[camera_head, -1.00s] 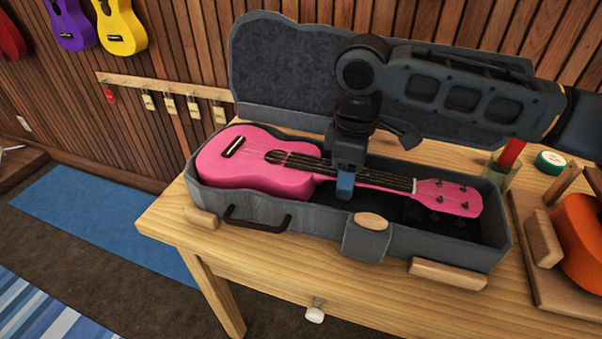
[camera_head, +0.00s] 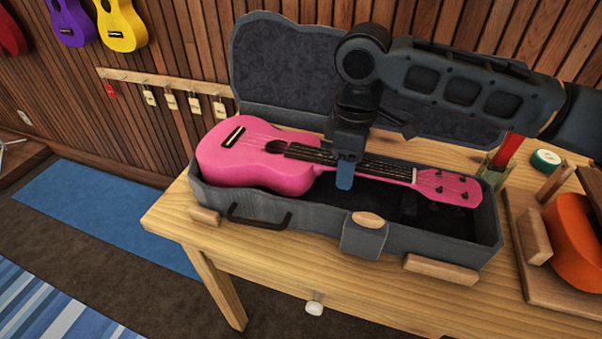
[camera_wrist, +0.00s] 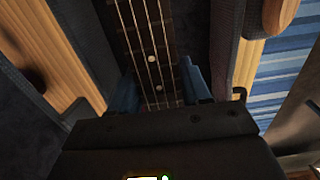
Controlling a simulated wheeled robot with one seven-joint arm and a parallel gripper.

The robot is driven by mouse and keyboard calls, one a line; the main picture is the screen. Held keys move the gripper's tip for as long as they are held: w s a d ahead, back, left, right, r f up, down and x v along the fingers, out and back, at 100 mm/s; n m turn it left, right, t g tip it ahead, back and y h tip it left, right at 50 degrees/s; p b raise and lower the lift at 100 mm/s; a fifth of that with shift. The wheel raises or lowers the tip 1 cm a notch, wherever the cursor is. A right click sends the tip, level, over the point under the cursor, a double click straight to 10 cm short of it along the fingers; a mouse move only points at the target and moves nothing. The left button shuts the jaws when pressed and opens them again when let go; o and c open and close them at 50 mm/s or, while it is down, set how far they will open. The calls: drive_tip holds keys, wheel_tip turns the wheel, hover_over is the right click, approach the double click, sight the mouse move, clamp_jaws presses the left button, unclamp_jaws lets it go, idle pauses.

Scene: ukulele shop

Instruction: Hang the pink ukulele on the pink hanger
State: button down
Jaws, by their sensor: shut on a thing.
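The pink ukulele (camera_head: 262,165) is raised a little in the open grey case (camera_head: 300,220) on the wooden table, its body to the left and its headstock to the right. My gripper (camera_head: 345,172) points down and is shut across the ukulele's neck. In the wrist view the dark fretboard (camera_wrist: 150,55) with its strings runs between my blue fingertips (camera_wrist: 158,85). The pink hanger is not recognisable in these views.
A purple ukulele (camera_head: 75,22) and a yellow ukulele (camera_head: 121,25) hang on the slatted wall at left. A wooden rail with tags (camera_head: 165,86) is below them. An orange ukulele (camera_head: 577,240) lies at the right. The case lid (camera_head: 285,70) stands open behind.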

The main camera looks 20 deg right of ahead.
drive_tip(key=shift+r+p, duration=1.8)
drive_tip(key=shift+r, duration=0.4)
drive_tip(key=shift+r+p, duration=2.25)
drive_tip(key=shift+r, duration=0.15)
